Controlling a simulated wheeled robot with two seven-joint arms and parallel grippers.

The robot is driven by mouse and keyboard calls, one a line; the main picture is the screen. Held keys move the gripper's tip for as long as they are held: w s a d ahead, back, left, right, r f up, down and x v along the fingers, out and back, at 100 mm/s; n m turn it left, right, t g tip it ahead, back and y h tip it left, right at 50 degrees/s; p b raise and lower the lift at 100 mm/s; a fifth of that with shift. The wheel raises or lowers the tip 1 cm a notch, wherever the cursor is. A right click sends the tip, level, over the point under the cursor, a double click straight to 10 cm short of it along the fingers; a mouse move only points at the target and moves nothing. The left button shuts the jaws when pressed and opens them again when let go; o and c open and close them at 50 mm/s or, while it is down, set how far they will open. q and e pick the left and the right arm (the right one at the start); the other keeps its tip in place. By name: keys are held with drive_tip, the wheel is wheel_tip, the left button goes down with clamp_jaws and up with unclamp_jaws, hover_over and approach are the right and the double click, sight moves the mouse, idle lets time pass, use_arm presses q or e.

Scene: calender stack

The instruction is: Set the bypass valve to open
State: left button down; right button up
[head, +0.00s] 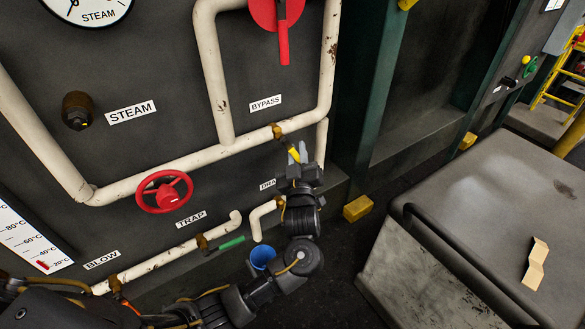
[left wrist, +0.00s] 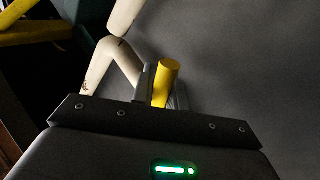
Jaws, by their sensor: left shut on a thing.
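The bypass valve has a brass body (head: 277,131) on the white pipe below the BYPASS label (head: 266,103). A yellow lever handle (head: 294,154) shows just below and right of that body, slanting across the pipe rather than lying along it. My left gripper (head: 299,168) is shut on this yellow handle, with its fingers on either side. In the left wrist view the handle's yellow end (left wrist: 166,82) stands up between the fingers. The join between handle and valve body is too small to make out. My right gripper is in neither view.
A grey block (head: 480,215) stands at right with folded card (head: 536,262).

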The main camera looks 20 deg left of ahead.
use_arm(q)
drive_tip(key=shift+w+d+r+n+y+b, duration=0.15)
drive_tip(key=shift+n+y+b, duration=0.1)
drive_tip(key=shift+n+b, duration=0.25)
drive_tip(key=shift+w+d+r+n+y+b, duration=0.15)
drive_tip(key=shift+n+y+b, duration=0.1)
drive_tip(key=shift+n+b, duration=0.25)
drive_tip(key=c, duration=1.4)
unclamp_jaws()
drive_tip(key=shift+s+a, duration=0.1)
